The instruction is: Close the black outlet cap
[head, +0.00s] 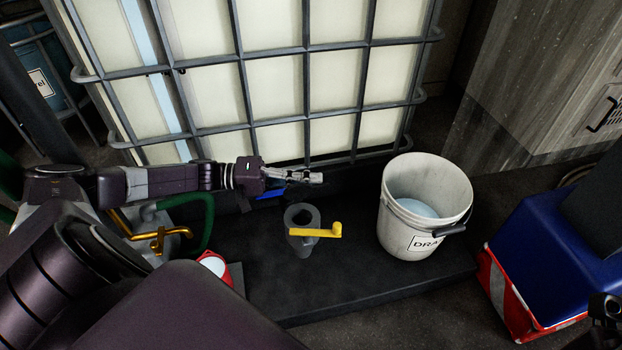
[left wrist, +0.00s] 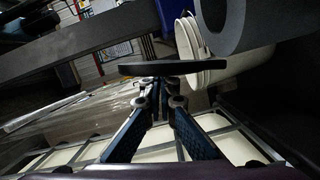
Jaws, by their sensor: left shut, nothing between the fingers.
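The grey outlet pipe (head: 302,247) stands with its round mouth upward in front of the caged tank, and a yellow handle (head: 318,231) crosses it. The pipe's open ring (left wrist: 232,38) shows at the top of the left wrist view. A thin dark plate seen edge-on, apparently the black outlet cap (left wrist: 172,68), lies just beyond my left fingertips. I cannot tell if they touch. In the head view I cannot make out the cap. My left gripper (head: 318,177) reaches in from the left, behind the pipe mouth. Its fingers (left wrist: 158,92) are shut and empty. My right gripper (head: 605,308) shows only partly at the right edge.
A white bucket (head: 397,232) with a dark handle stands right of the pipe on the dark platform (head: 370,290). The tank's metal cage (head: 325,45) rises close behind my left gripper. A blue and red box (head: 545,250) stands at the right. Green and yellow pipework lies at the left.

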